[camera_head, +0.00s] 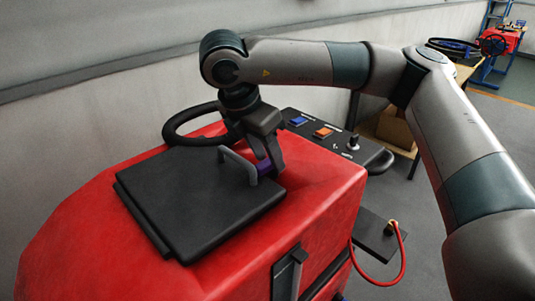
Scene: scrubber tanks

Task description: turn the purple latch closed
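The red scrubber machine (310,215) fills the middle of the view, with a flat black lid (185,195) on its top. A grey bracket-shaped handle (232,157) stands at the lid's right side. The purple latch (264,167) shows as a small patch beside this handle, mostly hidden by my gripper. My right gripper (270,168) points down at the latch from above. I cannot tell whether its fingers touch or grip the latch, and the gap between them is hidden. My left gripper is not in view.
A black steering wheel (180,121) stands behind the lid. A control panel (340,143) with blue and orange switches lies right of my gripper. A red cable (403,262) loops at the machine's right side. A wall stands close behind; grey floor is open at right.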

